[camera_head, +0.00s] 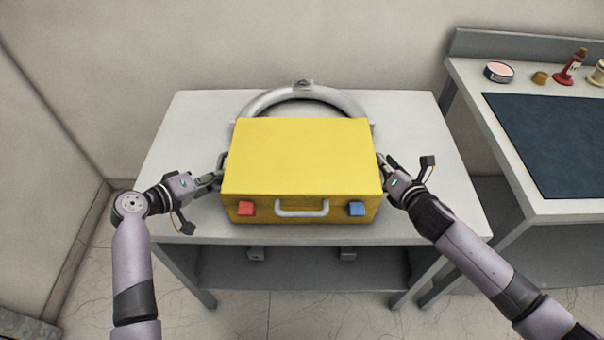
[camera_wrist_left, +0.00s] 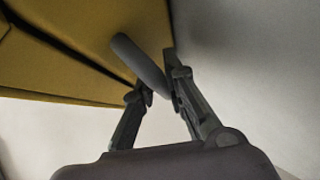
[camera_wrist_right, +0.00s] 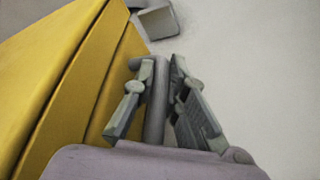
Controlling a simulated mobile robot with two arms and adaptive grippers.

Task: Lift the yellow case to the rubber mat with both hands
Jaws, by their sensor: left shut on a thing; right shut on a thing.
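The yellow case (camera_head: 298,157) is level over the white table, with a grey front handle, a red latch and a blue latch. I cannot tell whether it touches the tabletop. My left gripper (camera_head: 216,177) is shut on the grey handle on its left side; the left wrist view shows this handle (camera_wrist_left: 138,62) between the fingers. My right gripper (camera_head: 384,165) is shut on the right side handle, a grey bar (camera_wrist_right: 155,100) between its fingers in the right wrist view. The dark blue rubber mat (camera_head: 560,142) lies on the right-hand bench, bare where it shows.
The white table (camera_head: 190,125) has free room on both sides of the case. A grey ring (camera_head: 262,100) lies behind the case, partly hidden. A gap separates the table from the bench.

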